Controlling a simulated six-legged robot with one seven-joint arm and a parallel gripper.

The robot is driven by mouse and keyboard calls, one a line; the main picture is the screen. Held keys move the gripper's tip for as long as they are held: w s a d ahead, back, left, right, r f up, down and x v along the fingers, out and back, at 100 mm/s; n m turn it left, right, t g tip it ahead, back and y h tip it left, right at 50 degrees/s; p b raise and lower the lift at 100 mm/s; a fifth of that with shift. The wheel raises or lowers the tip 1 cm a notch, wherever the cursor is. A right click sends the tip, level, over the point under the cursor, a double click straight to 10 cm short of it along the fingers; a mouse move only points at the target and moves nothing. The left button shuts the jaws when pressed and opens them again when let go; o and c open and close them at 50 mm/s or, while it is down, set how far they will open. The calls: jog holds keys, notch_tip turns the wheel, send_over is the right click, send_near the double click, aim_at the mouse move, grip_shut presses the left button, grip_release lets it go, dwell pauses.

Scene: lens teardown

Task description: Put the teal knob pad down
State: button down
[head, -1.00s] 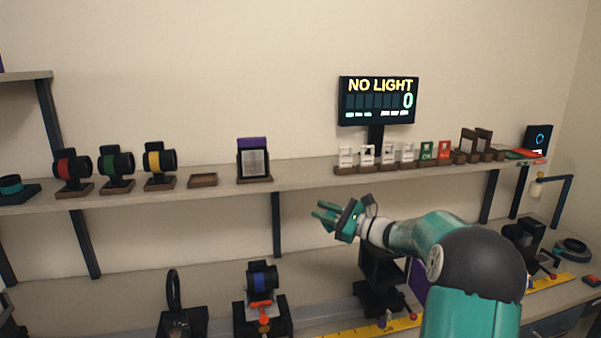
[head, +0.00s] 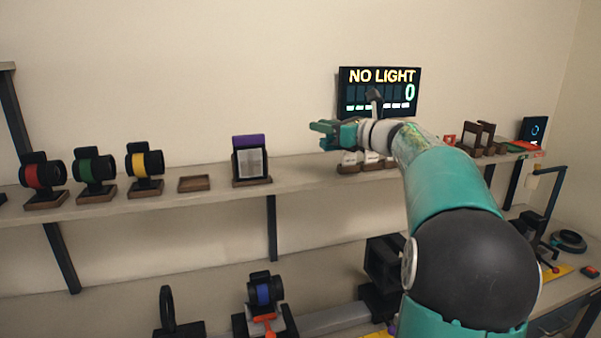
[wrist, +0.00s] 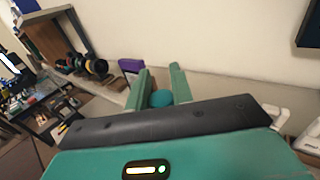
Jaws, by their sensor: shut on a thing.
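The pad sits low between the fingers and is partly hidden by the dark bar of the gripper. In the head view I cannot tell the pad apart from the teal fingers.
The upper shelf (head: 220,198) holds lenses on stands, an empty wooden tray (head: 197,184), a purple-topped frame (head: 250,160) and small white pieces (head: 349,161) beneath my wrist. The display (head: 350,92) reads "NO LIGHT". A blue-banded lens (head: 264,291) stands on the bench below.

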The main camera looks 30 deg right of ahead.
jog(key=shift+r, duration=0.45)
jog(key=shift+s+r, duration=0.15)
jog(key=shift+s, duration=0.1)
jog(key=w+d+f, duration=0.1)
jog(key=w+f, duration=0.3)
jog(key=w, duration=0.5)
send_over(302, 171)
jog(key=s, duration=0.1)
notch_tip(302, 171, down, 5)
jog(key=shift+s+a+r, duration=0.1)
jog(key=shift+s, duration=0.05)
jog(key=shift+w+f, duration=0.35)
jog(key=shift+f, duration=0.1)
jog(key=shift+w+f, duration=0.2)
jog(key=shift+f, duration=1.35)
jog(key=c, duration=1.2)
grip_release()
jog(key=shift+c, duration=0.2)
